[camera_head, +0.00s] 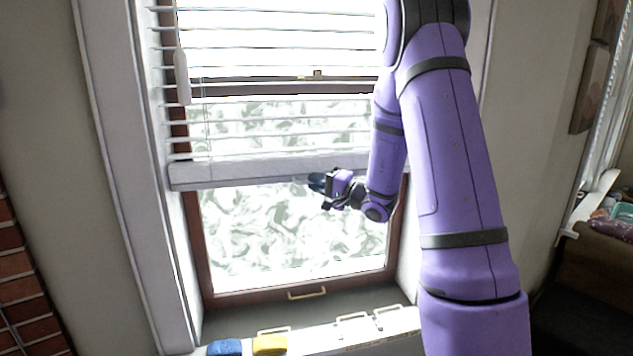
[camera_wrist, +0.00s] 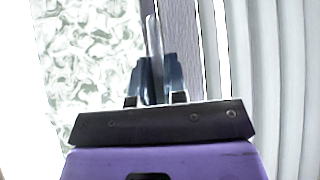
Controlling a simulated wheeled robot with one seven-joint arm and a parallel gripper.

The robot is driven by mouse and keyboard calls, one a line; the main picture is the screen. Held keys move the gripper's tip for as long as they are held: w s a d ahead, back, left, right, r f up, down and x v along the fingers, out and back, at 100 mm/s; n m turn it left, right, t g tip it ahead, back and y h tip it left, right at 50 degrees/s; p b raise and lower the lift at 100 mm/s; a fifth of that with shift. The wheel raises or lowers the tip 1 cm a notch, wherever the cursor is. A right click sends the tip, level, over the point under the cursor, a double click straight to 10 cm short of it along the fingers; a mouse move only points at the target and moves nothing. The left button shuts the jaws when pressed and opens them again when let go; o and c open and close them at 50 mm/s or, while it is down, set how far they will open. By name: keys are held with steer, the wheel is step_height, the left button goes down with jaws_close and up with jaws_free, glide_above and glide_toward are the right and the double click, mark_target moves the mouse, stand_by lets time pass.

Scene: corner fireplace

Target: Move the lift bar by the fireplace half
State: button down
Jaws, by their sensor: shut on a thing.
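The lift bar (camera_head: 225,174) is the wide pale rail along the bottom of the white window blind. It hangs about halfway down the window, roughly level, with the glass bare below it. My gripper (camera_head: 317,182) reaches in from the right and is at the bar's lower edge, right of its middle. In the wrist view the bar (camera_wrist: 180,28) runs upright beside the fingers. My gripper (camera_wrist: 156,78) is shut there on a thin pale lip of the bar. The exact contact is partly hidden by the dark fingers.
White slats (camera_head: 270,50) hang above the bar, and a tilt wand (camera_head: 182,78) hangs at the left. The window's lower frame has a brass handle (camera_head: 307,293). A blue item (camera_head: 224,347) and a yellow item (camera_head: 270,345) lie below. Brick (camera_head: 25,295) stands far left.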

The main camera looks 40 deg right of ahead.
steer(key=c, duration=1.2)
jaws_free()
steer(key=shift+o, duration=0.2)
steer(key=v, duration=1)
steer(key=shift+s+d, duration=0.2)
steer(key=shift+s, duration=0.1)
steer(key=shift+f, duration=0.1)
